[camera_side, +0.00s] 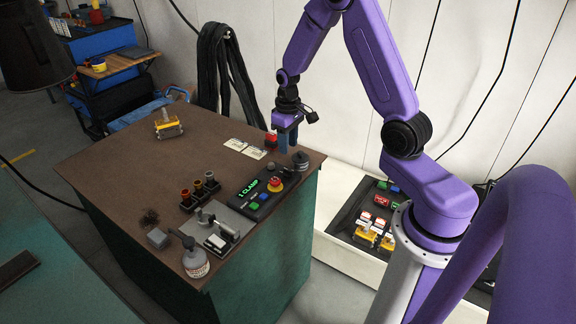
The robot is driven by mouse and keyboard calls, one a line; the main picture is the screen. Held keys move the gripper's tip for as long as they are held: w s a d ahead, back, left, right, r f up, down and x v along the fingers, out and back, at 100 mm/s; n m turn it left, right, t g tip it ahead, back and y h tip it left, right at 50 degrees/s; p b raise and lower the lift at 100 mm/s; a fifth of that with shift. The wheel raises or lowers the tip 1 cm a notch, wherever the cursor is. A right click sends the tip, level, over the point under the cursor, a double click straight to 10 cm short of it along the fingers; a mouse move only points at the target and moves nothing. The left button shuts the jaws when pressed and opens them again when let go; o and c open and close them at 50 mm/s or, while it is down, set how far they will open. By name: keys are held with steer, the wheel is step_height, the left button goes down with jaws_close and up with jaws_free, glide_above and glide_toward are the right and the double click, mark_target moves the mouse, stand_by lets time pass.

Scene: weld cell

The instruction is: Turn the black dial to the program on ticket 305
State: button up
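The control panel (265,193) lies on the brown bench top near its right edge. Its lit green display (247,188) reads "1 CLAMP". A dark round knob (301,159), which looks like the black dial, is at the panel's far right end; its pointer setting is too small to read. Two pale paper tickets (236,144) (255,153) lie flat behind the panel; their print is not legible, so I cannot tell which is 305. My gripper (288,148) points down just left of and behind the knob, its blue fingers apart with nothing visible between them.
A red emergency button (275,184) on yellow, with green and blue buttons, is on the panel. A red object (271,139) stands beside my fingers. The bench's left-middle is clear.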

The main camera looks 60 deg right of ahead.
mark_target(288, 170)
step_height(288, 170, down, 9)
steer(key=shift+r, duration=0.1)
stand_by(0.3)
jaws_close()
